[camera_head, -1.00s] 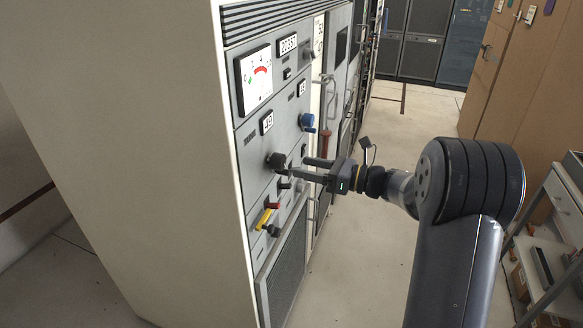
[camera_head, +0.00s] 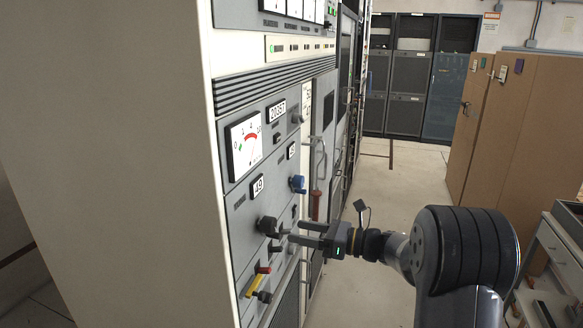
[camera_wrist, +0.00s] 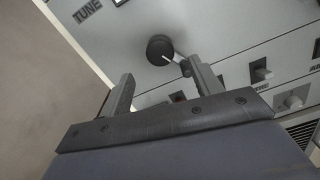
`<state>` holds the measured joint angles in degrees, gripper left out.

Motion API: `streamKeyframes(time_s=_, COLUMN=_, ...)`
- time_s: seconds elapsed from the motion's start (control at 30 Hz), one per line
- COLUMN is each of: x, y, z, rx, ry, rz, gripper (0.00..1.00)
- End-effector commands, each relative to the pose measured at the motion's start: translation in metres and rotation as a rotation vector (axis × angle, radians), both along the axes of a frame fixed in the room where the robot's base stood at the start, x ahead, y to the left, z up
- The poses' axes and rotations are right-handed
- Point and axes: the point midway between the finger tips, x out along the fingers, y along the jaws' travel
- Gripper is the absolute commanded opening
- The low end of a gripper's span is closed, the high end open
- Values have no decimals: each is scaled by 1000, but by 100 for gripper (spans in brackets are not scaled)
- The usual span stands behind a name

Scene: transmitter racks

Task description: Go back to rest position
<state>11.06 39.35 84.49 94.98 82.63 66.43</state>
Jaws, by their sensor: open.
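My gripper (camera_head: 298,233) is in front of the transmitter rack's grey control panel (camera_head: 240,206). Its two fingers are apart and nothing is between them. In the head view the fingertips point left at the panel, close to a black round knob (camera_head: 267,225). In the wrist view my gripper (camera_wrist: 160,88) is at the bottom, and the black knob (camera_wrist: 160,48) lies beyond and between the fingertips, near the "TUNE" label. The fingers look apart from the knob, though the exact gap is hard to tell.
A blue knob (camera_head: 297,183), a red handle (camera_head: 315,205) and a yellow lever (camera_head: 254,284) stick out from the rack near my gripper. Brown cabinets (camera_head: 525,130) and a metal cart (camera_head: 555,250) stand at right. The floor (camera_head: 385,200) between is clear.

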Motion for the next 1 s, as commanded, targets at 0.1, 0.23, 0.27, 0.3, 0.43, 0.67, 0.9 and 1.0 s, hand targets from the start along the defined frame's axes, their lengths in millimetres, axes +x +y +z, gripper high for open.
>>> streamKeyframes(time_s=0.1, x=8, y=24, z=2, rx=0, ry=0, rz=4, gripper=61)
streamKeyframes(time_s=0.23, x=17, y=49, z=2, rx=0, ry=1, rz=4, gripper=61)
streamKeyframes(time_s=0.27, x=19, y=55, z=2, rx=0, ry=1, rz=5, gripper=61)
streamKeyframes(time_s=0.3, x=21, y=61, z=2, rx=-1, ry=1, rz=4, gripper=61)
streamKeyframes(time_s=0.43, x=26, y=72, z=-3, rx=-10, ry=-28, rz=-1, gripper=61)
streamKeyframes(time_s=0.67, x=26, y=71, z=-2, rx=-38, ry=-105, rz=-1, gripper=61)
streamKeyframes(time_s=0.9, x=26, y=71, z=0, rx=-43, ry=-119, rz=0, gripper=61)
streamKeyframes(time_s=1.0, x=26, y=71, z=0, rx=-43, ry=-118, rz=0, gripper=61)
